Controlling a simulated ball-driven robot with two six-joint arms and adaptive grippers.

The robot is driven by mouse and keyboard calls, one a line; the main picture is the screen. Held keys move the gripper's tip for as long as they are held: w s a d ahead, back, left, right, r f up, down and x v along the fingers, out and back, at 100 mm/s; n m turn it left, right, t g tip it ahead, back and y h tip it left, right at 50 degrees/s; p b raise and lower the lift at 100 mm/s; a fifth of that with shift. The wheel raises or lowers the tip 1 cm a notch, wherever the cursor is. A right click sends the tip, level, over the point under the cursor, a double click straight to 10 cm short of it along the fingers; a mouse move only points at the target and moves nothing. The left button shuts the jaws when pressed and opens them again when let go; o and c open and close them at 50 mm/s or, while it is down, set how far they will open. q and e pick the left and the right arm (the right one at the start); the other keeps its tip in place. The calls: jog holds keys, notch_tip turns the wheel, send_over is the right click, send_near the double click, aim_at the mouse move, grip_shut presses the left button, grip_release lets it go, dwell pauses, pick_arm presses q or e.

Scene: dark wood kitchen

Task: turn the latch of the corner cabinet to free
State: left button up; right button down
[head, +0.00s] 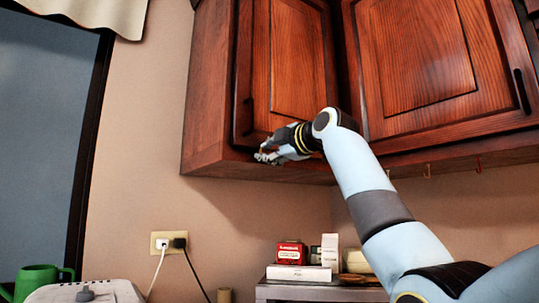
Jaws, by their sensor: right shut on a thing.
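The corner cabinet (290,55) hangs on the wall at the upper middle of the head view, its reddish wood door closed. My right arm comes in from the lower right and reaches up to the bottom edge of this door. My right gripper (268,156) is at the door's lower left corner, shut on the latch there. The fingers hide the latch almost wholly, so its angle cannot be told. My left gripper is not in view.
A second cabinet door (415,60) with a dark handle (521,91) is to the right. Small hooks (427,172) hang under the cabinet. Below are a shelf with boxes (291,253), a wall socket (168,243) with plugs, and a green watering can (37,281). The wall left of the cabinet is clear.

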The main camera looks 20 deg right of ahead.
jog(key=shift+f+n+b, duration=0.5)
jog(key=shift+n, duration=0.6)
jog(key=c, duration=1.3)
grip_release()
jog(key=shift+o, duration=0.2)
jog(key=v, duration=1.2)
